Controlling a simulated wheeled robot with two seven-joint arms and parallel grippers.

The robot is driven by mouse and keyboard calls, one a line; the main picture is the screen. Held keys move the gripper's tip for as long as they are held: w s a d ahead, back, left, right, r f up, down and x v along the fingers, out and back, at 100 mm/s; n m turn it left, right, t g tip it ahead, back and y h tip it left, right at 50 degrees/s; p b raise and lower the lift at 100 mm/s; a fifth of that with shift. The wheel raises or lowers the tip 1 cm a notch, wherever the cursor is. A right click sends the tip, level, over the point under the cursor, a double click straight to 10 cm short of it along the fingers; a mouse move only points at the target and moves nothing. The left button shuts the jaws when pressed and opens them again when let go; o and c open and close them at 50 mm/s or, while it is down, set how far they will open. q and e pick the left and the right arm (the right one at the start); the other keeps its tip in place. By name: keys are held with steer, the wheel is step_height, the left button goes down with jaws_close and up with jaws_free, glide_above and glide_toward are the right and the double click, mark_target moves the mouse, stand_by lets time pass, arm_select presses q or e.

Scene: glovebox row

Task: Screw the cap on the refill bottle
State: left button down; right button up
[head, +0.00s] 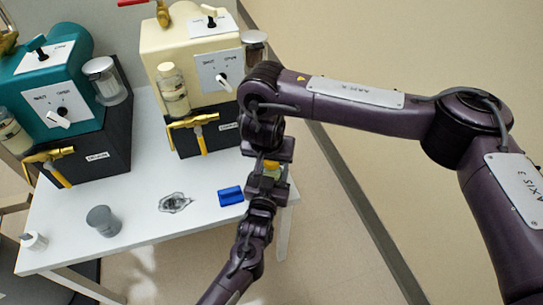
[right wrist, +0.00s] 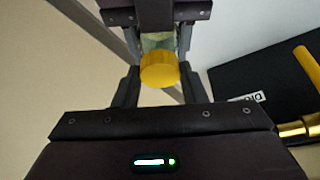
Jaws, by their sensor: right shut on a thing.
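The yellow cap (right wrist: 160,70) is between the fingers of my right gripper (right wrist: 156,88), which is shut on it. The cap also shows as a small yellow patch in the head view (head: 271,164). The pale, see-through refill bottle (right wrist: 157,41) is right behind the cap in the right wrist view, in line with it. I cannot tell whether the cap's thread is engaged. My left gripper (right wrist: 157,17) is on the bottle's far side, its fingers around the bottle. In the head view my right gripper (head: 270,157) is above my left gripper (head: 267,186), and they hide most of the bottle.
A white table (head: 140,195) stands below and left. It carries a teal machine (head: 55,75), a cream machine (head: 180,45), a blue block (head: 230,196), a grey cup (head: 103,221), a clear crumpled-looking item (head: 174,203) and a small white item (head: 34,241). Open floor lies right.

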steer(key=shift+s+a, duration=0.1)
steer(key=o, duration=0.9)
steer(key=shift+c, duration=0.2)
